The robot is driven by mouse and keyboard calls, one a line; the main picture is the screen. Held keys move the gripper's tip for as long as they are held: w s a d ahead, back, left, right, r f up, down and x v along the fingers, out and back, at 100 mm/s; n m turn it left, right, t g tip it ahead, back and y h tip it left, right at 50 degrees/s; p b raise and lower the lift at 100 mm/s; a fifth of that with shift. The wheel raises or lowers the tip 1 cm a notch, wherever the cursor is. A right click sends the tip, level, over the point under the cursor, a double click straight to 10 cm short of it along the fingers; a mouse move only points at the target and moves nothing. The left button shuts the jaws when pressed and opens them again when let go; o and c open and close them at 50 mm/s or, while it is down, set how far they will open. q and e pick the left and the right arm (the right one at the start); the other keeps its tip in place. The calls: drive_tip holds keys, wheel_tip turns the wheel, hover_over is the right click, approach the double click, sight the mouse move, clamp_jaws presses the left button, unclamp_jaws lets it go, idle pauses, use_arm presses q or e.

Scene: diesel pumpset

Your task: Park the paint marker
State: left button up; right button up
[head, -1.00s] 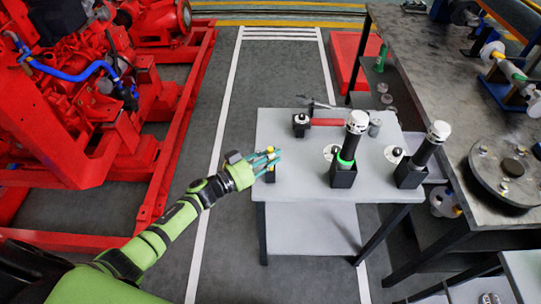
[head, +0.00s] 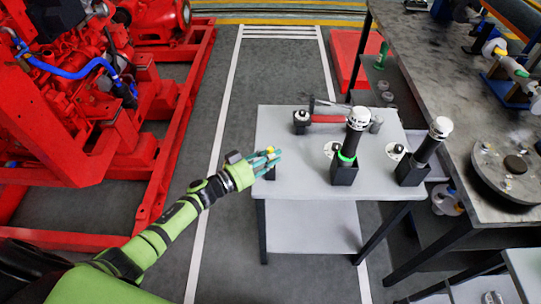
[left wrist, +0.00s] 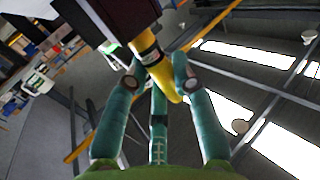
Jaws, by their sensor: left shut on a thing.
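The paint marker (head: 270,150) shows as a small yellow end above my left fingers, at the left front edge of the light grey table. My left gripper (head: 265,161) is shut on it. In the left wrist view the yellow marker (left wrist: 161,76) lies between the teal fingers, its far part running to a dark block at the top. A small black holder (head: 269,174) sits on the table edge just below the fingers. I cannot tell whether the marker is seated in it. My right gripper is not in view.
Two black holders with white-capped black cylinders (head: 352,143) (head: 424,152) stand to the right on the grey table (head: 300,172). A small black block (head: 301,123) stands at the back. A red engine frame (head: 165,180) is at left, a dark workbench (head: 430,85) at right.

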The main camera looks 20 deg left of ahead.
use_arm(q)
drive_tip(key=shift+f, duration=0.2)
drive_tip(key=o, duration=1)
drive_tip(key=shift+o, duration=0.2)
drive_tip(key=v, duration=1.2)
